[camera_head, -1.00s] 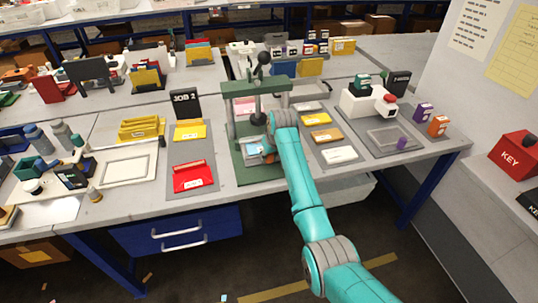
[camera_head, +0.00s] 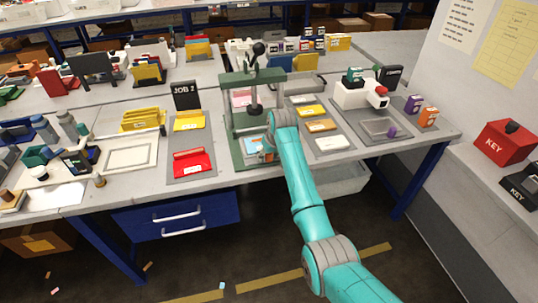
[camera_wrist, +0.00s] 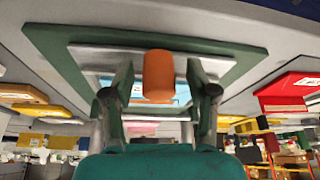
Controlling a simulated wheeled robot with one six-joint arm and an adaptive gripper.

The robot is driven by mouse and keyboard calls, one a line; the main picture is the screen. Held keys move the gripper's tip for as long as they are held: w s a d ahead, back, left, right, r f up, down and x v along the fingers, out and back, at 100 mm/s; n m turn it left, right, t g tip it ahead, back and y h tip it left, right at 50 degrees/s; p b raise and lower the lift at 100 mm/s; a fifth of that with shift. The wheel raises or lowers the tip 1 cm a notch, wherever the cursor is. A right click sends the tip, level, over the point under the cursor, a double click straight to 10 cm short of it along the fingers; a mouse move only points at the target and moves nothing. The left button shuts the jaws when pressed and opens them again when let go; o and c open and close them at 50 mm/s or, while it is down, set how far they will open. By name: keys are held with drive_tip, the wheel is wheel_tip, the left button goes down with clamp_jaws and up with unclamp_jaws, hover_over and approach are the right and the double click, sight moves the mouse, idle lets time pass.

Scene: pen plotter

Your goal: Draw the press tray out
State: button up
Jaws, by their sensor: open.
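The press (camera_head: 232,118) is a green frame with a black lever knob on top, standing on the table. Its press tray (camera_head: 252,144) lies low at the front, pale with a blue face, partly hidden by my arm. In the wrist view, an upright orange handle (camera_wrist: 158,76) stands in front of the tray, over the green base (camera_wrist: 235,48). My gripper (camera_wrist: 160,88) is open, with one finger on each side of the handle. I see small gaps on both sides. In the head view, my gripper (camera_head: 268,150) is at the press front, mostly hidden by the wrist.
A white machine (camera_head: 358,94) stands farther right. Floor before the table is open.

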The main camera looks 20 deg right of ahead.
drive_tip(key=shift+r, duration=0.1)
drive_tip(key=v, duration=1.1)
drive_tip(key=shift+s+r, duration=0.2)
drive_tip(key=shift+r, duration=0.15)
drive_tip(key=shift+d, duration=0.1)
